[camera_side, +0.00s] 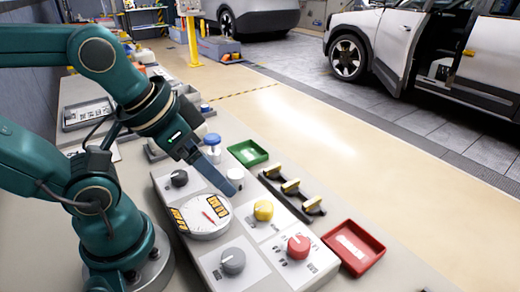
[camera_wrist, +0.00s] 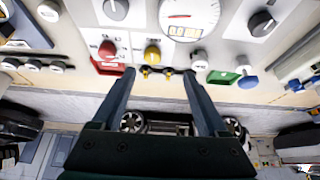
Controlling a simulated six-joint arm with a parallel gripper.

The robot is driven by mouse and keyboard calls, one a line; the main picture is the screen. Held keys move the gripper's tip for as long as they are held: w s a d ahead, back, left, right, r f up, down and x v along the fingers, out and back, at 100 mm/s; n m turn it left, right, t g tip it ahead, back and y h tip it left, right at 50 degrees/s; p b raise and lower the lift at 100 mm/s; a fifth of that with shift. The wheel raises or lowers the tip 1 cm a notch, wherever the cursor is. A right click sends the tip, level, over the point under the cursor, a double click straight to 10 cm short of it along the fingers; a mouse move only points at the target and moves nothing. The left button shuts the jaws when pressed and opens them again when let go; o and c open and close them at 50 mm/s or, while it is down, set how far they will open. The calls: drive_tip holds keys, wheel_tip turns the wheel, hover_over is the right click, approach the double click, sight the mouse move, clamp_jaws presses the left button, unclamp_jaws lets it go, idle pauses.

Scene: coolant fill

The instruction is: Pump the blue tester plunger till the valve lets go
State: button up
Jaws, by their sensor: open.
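The blue plunger (camera_side: 212,140) is a round blue cap on a pale body, standing beyond the panel near the green tray in the side view. In the wrist view the blue cap (camera_wrist: 247,82) is at the right, outside my fingers. My gripper (camera_side: 227,187) is open and empty, above the white panel close to a white knob (camera_side: 235,177). In the wrist view my gripper (camera_wrist: 158,72) shows two spread fingers with nothing between them held. A round gauge (camera_side: 203,215) with a red needle sits on the panel; it shows partly in the wrist view (camera_wrist: 180,14).
The panel carries a black knob (camera_side: 179,178), yellow knob (camera_side: 263,211), red knob (camera_side: 298,246) and grey knob (camera_side: 233,261). A green tray (camera_side: 248,153), a black rack with brass pieces (camera_side: 290,188) and a red tray (camera_side: 353,247) lie alongside. Cars stand beyond on open floor.

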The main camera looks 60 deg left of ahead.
drive_tip(key=shift+s, duration=0.15)
drive_tip(key=c, duration=0.9)
drive_tip(key=shift+s+r+m, duration=0.1)
drive_tip(key=shift+s+m, duration=0.15)
drive_tip(key=shift+m, duration=0.15)
clamp_jaws()
drive_tip(key=w+a+r+m+g, duration=0.1)
drive_tip(key=w+a+r+g, duration=0.15)
drive_tip(key=r, duration=0.35)
drive_tip(key=w+a+r+m+g, duration=0.1)
drive_tip(key=w+a+r, duration=0.25)
drive_tip(key=r, duration=0.25)
drive_tip(key=w+a+f+n+g, duration=0.2)
drive_tip(key=w+a, duration=0.1)
drive_tip(key=a, duration=1)
drive_tip(key=shift+w+a+n, duration=0.2)
drive_tip(key=shift+n, duration=0.2)
